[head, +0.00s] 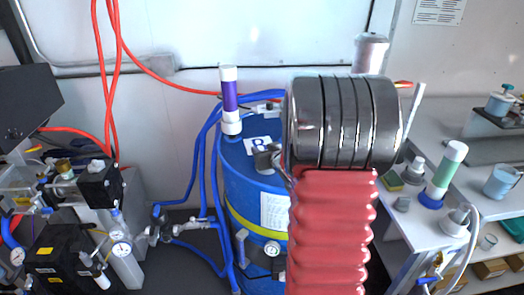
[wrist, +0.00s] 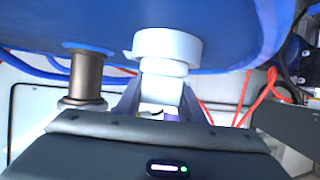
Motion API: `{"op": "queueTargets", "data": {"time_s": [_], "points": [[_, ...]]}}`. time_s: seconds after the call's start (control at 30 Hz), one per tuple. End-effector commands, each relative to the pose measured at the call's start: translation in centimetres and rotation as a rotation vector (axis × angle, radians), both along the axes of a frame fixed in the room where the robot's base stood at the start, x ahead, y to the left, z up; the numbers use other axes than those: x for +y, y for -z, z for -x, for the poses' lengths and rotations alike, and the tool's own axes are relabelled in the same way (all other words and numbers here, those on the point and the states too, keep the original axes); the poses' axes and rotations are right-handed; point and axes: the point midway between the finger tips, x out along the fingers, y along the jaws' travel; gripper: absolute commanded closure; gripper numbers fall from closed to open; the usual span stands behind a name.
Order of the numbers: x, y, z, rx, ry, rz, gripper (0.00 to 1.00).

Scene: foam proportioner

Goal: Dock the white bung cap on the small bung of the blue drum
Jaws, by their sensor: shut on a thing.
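The blue drum (head: 237,170) stands upright behind my arm in the head view. Its blue surface (wrist: 60,22) fills the top of the wrist view, which appears upside down. My gripper (wrist: 161,96) is shut on the narrow stem of the white bung cap (wrist: 166,45). The cap's wide disc overlaps the drum surface in the wrist view. I cannot tell whether the cap touches the drum. In the head view my arm hides the gripper and the cap. I cannot make out the small bung.
A purple-and-white cylinder (head: 230,95) stands on the drum's left side. Blue hoses (head: 203,155) run left of the drum. A side table (head: 422,234) holds a green-and-white cylinder (head: 447,168).

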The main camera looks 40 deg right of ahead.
Motion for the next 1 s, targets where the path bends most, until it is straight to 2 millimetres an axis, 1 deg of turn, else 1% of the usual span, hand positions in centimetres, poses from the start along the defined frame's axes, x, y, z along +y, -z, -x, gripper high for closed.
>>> {"op": "queueTargets", "data": {"time_s": [0.57,0.6,0.7,1.0], "points": [[0.01,0.90,0.00,0.000,-0.001,-0.002,0.87],[0.01,0.87,0.00,0.001,-0.001,-0.001,0.63],[0.01,0.86,-0.01,0.001,-0.001,-0.001,0.57],[0.06,0.74,0.16,0.001,0.000,0.000,0.57]]}}
